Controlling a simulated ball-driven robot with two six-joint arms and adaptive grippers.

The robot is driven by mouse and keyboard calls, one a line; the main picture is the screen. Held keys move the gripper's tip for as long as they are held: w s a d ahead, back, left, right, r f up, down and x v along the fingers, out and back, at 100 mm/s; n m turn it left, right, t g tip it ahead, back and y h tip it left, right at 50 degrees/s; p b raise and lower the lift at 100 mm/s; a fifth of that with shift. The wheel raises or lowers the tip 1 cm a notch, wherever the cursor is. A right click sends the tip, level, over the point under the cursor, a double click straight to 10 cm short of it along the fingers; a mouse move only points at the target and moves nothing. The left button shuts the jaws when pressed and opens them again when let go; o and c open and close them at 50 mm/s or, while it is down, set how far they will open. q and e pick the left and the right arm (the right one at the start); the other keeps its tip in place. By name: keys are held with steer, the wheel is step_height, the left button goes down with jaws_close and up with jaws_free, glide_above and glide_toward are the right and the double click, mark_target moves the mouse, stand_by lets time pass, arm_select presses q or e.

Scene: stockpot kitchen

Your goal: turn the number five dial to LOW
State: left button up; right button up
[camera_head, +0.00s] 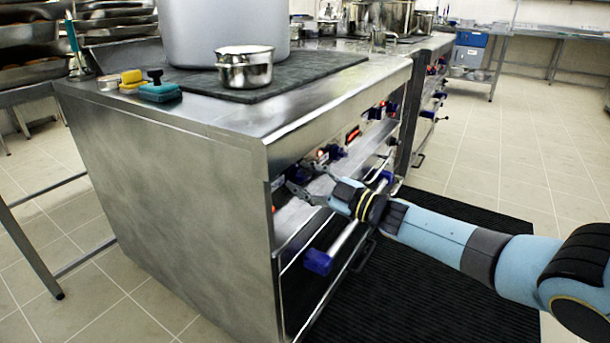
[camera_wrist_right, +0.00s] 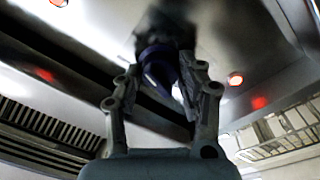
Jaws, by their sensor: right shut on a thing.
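My right gripper (camera_head: 306,179) reaches in from the right to the front control panel of the steel range (camera_head: 170,190). In the right wrist view its two fingers are closed around a dark blue and white dial (camera_wrist_right: 158,70) under the panel's edge. The fingers hide part of the dial, and no number or LOW mark can be read. My left gripper is in no view.
A large pot (camera_head: 225,30) and a small saucepan (camera_head: 245,70) stand on the range top. An oven handle with a blue end (camera_head: 318,262) juts out below my right gripper. A black mat (camera_head: 430,285) covers the floor in front.

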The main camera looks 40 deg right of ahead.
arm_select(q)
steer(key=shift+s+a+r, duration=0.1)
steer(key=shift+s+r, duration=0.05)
arm_select(e)
steer(key=shift+f+m, duration=0.1)
steer(key=shift+m, duration=0.2)
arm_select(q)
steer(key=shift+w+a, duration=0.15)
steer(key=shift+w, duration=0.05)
arm_select(e)
steer(key=o, duration=1.2)
steer(key=shift+c, duration=0.2)
steer(key=shift+s, duration=0.1)
steer(key=r+v, duration=0.1)
steer(key=v, duration=1)
steer(key=shift+s+f, duration=0.45)
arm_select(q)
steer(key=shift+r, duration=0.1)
arm_select(e)
steer(key=shift+d, duration=0.15)
